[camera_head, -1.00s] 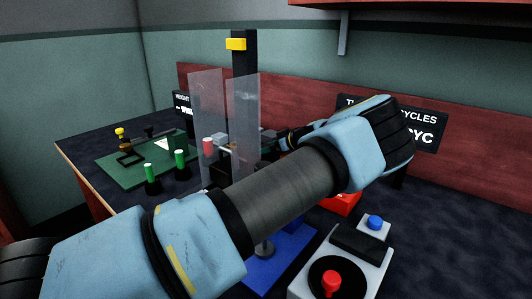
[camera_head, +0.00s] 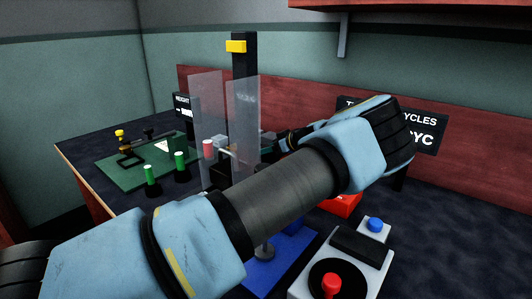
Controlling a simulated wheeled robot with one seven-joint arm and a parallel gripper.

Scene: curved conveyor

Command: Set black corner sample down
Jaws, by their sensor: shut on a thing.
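My arm reaches across the view from the lower left, bends at the right, and points back left. My gripper (camera_head: 268,148) shows small and dark behind the forearm, beside the clear panels (camera_head: 243,118) of the tall black column (camera_head: 243,62). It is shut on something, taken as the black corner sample. The forearm and panels hide most of the jaws, and the sample's outline cannot be made out. Whether it touches anything below cannot be told.
A green board (camera_head: 115,163) with a black frame and yellow knob lies left. Two green-topped posts (camera_head: 151,173) (camera_head: 181,160) and a red-topped piece (camera_head: 208,149) stand near the panels. A blue plate (camera_head: 268,274) and a grey control box (camera_head: 372,272) with red and blue buttons are in front.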

